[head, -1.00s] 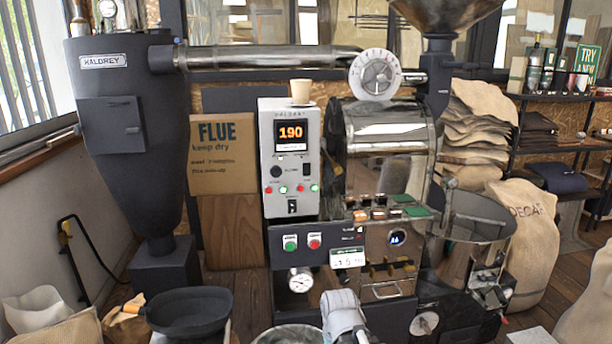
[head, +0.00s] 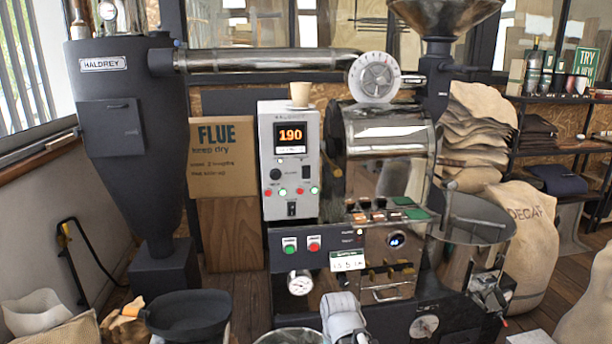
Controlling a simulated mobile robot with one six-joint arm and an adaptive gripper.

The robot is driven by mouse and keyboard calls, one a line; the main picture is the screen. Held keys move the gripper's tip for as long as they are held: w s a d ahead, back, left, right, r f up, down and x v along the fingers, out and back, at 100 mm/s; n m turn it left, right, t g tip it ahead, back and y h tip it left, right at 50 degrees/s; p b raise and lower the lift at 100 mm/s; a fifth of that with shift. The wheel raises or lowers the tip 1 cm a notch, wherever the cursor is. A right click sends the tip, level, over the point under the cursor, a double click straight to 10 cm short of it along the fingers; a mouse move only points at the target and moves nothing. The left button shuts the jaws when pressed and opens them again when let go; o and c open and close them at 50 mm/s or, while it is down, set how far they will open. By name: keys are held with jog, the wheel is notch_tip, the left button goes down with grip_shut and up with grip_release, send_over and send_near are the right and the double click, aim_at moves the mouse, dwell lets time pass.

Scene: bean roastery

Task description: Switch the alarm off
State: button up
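A light grey control box (head: 290,160) stands upright on the roaster in the middle of the head view. Its display (head: 290,137) reads 190 in orange. Below the display are a black knob (head: 275,174), a black rocker-like switch (head: 306,172), a row of small red and green lights or buttons, and a dark switch (head: 291,209) at the bottom. Which control belongs to the alarm cannot be told, as the labels are too small. A grey-white part of my arm shows at the bottom centre, below the roaster's front panel. My gripper's fingers are not visible.
The roaster's lower panel has a green button (head: 290,247), a red button (head: 314,243) and a gauge (head: 300,283). A beige cup (head: 300,94) stands on the control box. A round cooling bin (head: 470,222) and a DECAF sack (head: 526,245) are at right; a dark hopper (head: 130,130) is at left.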

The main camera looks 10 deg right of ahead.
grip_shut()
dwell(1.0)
